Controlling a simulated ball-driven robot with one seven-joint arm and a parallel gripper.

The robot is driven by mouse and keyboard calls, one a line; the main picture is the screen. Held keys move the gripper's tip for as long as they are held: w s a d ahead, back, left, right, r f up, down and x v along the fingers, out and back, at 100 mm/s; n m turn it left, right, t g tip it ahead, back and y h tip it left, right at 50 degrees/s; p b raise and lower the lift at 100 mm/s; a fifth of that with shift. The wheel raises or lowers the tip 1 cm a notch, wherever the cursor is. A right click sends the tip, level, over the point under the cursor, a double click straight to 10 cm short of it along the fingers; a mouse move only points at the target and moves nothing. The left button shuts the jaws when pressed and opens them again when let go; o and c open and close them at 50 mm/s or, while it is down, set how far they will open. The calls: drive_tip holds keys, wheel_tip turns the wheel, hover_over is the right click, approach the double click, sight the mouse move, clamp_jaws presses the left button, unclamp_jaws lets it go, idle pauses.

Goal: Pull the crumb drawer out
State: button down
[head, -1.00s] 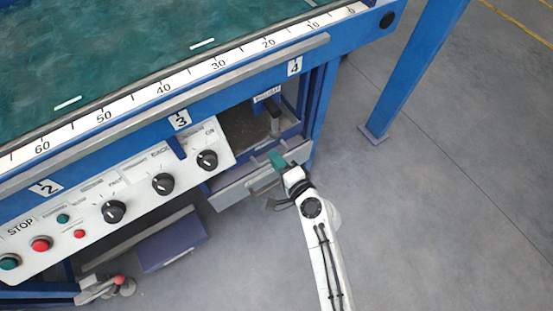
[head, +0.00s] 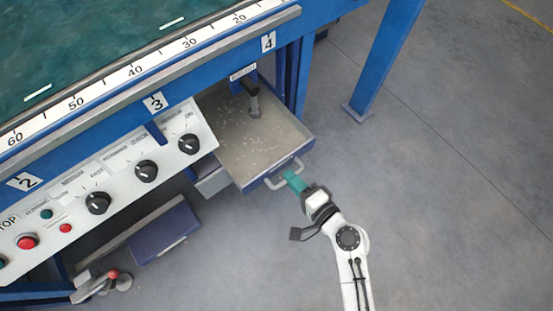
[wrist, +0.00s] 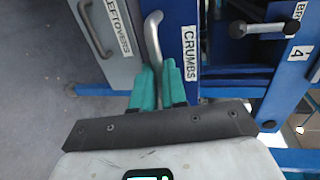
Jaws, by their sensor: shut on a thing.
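The crumb drawer (head: 262,145) stands pulled out from under the machine in the head view, with pale crumbs scattered on its floor. Its blue front carries a CRUMBS label (wrist: 190,53) in the wrist view. A grey bar handle (head: 288,172) sits on that front; it also shows in the wrist view (wrist: 153,40). My gripper (head: 294,181) has teal fingers, which are shut on the handle.
A grey drawer labelled LEFTOVERS (wrist: 108,30) is beside the crumb drawer in the wrist view. A brush lever (head: 253,100) stands over the drawer's back. The control panel (head: 120,185) is to the left. A blue leg (head: 385,60) stands at right; the floor in front is clear.

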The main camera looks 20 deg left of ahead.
drive_tip(key=f+v, duration=0.1)
drive_tip(key=v, duration=0.7)
drive_tip(key=shift+s+d+f+b, duration=0.2)
drive_tip(key=shift+d+f+b, duration=0.1)
drive_tip(key=shift+f+b, duration=0.1)
drive_tip(key=c, duration=1.2)
unclamp_jaws()
drive_tip(key=p+v, duration=0.1)
drive_tip(key=v, duration=0.9)
drive_tip(key=shift+s+d, duration=0.15)
drive_tip(key=shift+d, duration=0.15)
